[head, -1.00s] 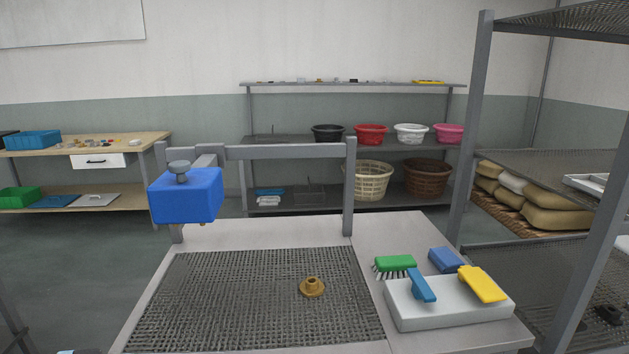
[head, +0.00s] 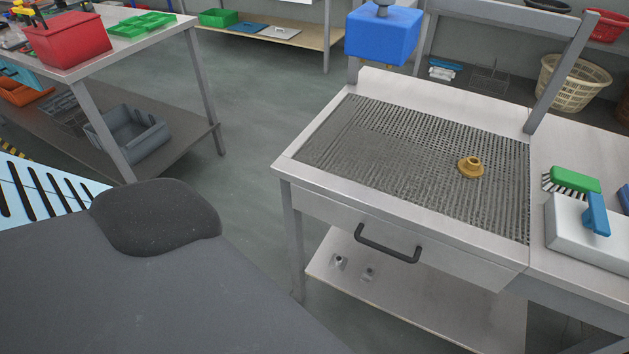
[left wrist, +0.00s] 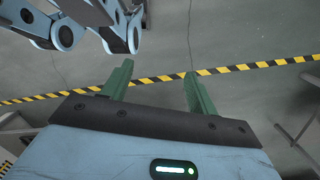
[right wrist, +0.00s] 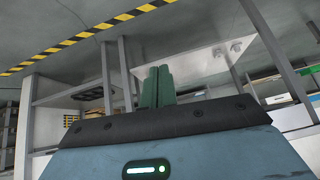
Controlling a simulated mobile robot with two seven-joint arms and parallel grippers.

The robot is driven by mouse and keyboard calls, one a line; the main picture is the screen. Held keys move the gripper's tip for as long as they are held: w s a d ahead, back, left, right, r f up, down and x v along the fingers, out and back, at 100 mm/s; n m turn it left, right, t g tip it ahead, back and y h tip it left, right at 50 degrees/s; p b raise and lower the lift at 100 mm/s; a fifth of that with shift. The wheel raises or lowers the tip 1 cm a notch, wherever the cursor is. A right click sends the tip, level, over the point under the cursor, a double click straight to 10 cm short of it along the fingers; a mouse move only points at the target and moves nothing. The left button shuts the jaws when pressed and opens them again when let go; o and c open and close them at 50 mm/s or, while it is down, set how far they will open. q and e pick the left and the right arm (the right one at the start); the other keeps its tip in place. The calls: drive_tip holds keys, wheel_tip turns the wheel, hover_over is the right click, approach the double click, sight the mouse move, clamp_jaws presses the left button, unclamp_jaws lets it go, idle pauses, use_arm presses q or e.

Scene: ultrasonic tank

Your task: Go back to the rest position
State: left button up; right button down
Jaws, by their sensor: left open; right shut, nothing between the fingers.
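My left gripper (left wrist: 158,88) shows in the left wrist view with its two green fingers apart and nothing between them, above grey floor. Neither gripper shows in the head view. A brass flanged part (head: 470,167) sits on the mesh top (head: 400,160) of the bench, apart from both grippers.
The bench has a drawer with a black handle (head: 388,243) and a lower shelf (head: 420,300) with small metal parts. A blue box (head: 383,36) is mounted at its back. Another table (head: 130,38) stands at left; floor between is clear.

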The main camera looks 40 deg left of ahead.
use_arm(q)
drive_tip(key=w+d+f+t+h+p, duration=0.1)
drive_tip(key=w+d+t+p, duration=0.1)
drive_tip(key=w+t+p, duration=0.4)
drive_tip(key=w+t, duration=0.4)
drive_tip(key=w, duration=0.1)
drive_tip(key=shift+w+d+f+h, duration=0.3)
drive_tip(key=shift+d+h, duration=0.1)
use_arm(e)
drive_tip(key=w+r+t, duration=0.1)
drive_tip(key=w+r, duration=0.4)
drive_tip(key=r, duration=0.2)
drive_tip(key=shift+d+r+t, duration=0.3)
drive_tip(key=shift+d+r, duration=0.1)
